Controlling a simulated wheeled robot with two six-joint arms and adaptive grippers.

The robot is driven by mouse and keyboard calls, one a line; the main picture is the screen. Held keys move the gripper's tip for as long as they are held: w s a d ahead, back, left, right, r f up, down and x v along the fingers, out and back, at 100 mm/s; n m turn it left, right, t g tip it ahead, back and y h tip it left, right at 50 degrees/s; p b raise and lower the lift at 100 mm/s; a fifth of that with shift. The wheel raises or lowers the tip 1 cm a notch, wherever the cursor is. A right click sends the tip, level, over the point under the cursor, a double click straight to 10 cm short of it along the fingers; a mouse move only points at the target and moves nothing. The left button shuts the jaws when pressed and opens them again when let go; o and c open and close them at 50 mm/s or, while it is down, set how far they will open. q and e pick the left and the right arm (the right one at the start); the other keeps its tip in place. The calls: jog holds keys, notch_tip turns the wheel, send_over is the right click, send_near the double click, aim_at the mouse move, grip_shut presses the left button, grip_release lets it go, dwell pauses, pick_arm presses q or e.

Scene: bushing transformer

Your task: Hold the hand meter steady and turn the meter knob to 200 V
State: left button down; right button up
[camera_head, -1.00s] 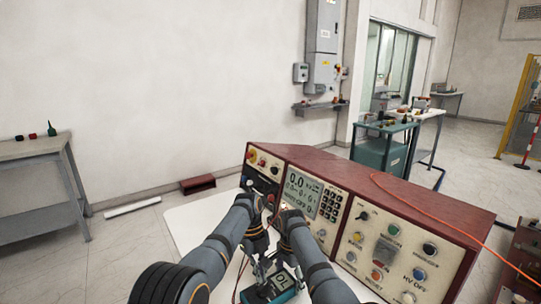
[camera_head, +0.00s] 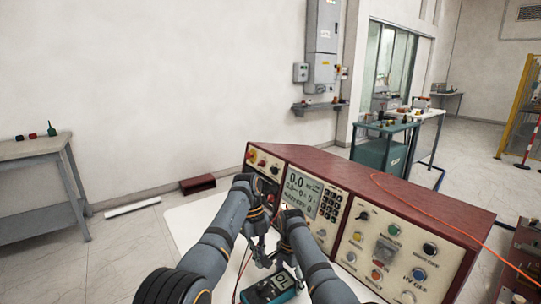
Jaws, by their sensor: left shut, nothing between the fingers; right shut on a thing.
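The hand meter (camera_head: 268,289) is a teal-cased device with a dark face, low in the head view on the white tabletop in front of the test console. Its knob is too small to make out clearly. My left gripper (camera_head: 262,262) is shut and empty, just above the meter's far end. My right gripper (camera_head: 281,264) is shut at the meter's far right edge and appears to hold the meter. Its fingertips are partly hidden by my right arm.
A red-topped test console (camera_head: 375,200) with a screen, buttons and knobs stands close behind and right of the grippers. An orange cable (camera_head: 440,222) runs over its top. The white tabletop (camera_head: 195,222) is clear on the left. A grey table (camera_head: 35,150) stands farther left.

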jog(key=o, duration=1.5)
jog(key=shift+c, duration=0.2)
notch_tip(320, 180, up, 8)
jog(key=shift+r, duration=0.1)
jog(key=shift+a, duration=0.1)
